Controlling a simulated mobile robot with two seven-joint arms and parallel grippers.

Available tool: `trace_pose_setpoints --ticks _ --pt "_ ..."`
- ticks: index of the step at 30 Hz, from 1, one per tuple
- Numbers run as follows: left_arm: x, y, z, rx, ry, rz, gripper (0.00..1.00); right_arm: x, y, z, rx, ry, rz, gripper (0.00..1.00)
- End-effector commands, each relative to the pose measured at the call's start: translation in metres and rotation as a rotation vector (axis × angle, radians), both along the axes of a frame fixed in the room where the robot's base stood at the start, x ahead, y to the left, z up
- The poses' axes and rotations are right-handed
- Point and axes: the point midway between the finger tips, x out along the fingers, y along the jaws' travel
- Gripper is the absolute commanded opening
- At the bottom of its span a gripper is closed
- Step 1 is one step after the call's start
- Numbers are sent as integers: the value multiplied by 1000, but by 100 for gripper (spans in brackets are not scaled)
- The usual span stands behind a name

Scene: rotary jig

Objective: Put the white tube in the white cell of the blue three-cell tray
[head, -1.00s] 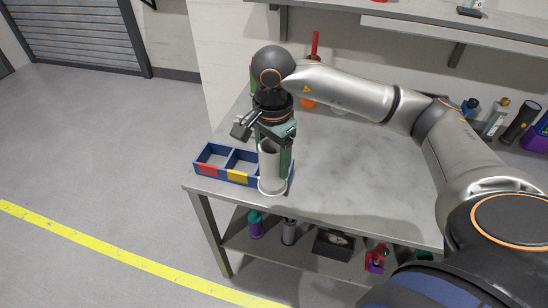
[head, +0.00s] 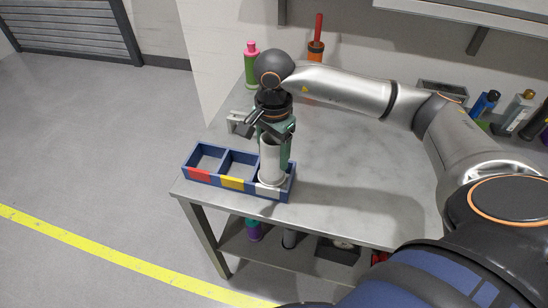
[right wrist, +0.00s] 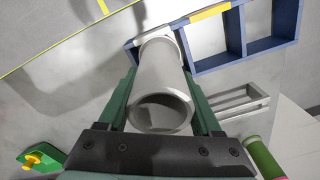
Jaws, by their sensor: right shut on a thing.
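The blue three-cell tray (head: 213,182) lies near the left front corner of the table, with red, yellow and white labels on its front wall. The white-labelled cell is at its right end. My right gripper (head: 275,140) is shut on the white tube (head: 270,158), which stands about upright with its wide base at the white cell. The tube hides most of that cell, and I cannot tell whether its base is inside or just above the rim. In the right wrist view the tube (right wrist: 160,85) sits between the green fingers, beside the empty yellow cell. My left gripper is not in view.
A grey bracket-like object (head: 238,120) stands behind the tray. Several bottles are at the right. The table's middle (head: 350,170) is clear.

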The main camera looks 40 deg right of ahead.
Motion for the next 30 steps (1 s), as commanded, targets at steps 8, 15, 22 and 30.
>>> trace_pose_setpoints --ticks 8,15,22,30 --pt "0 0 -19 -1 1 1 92 -3 6 -44 0 10 14 0" --pt "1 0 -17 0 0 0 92 -4 7 -41 2 11 17 76" --pt "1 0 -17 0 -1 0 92 -2 5 -40 -2 7 13 96" --pt "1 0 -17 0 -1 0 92 -1 4 -36 -3 3 11 96"
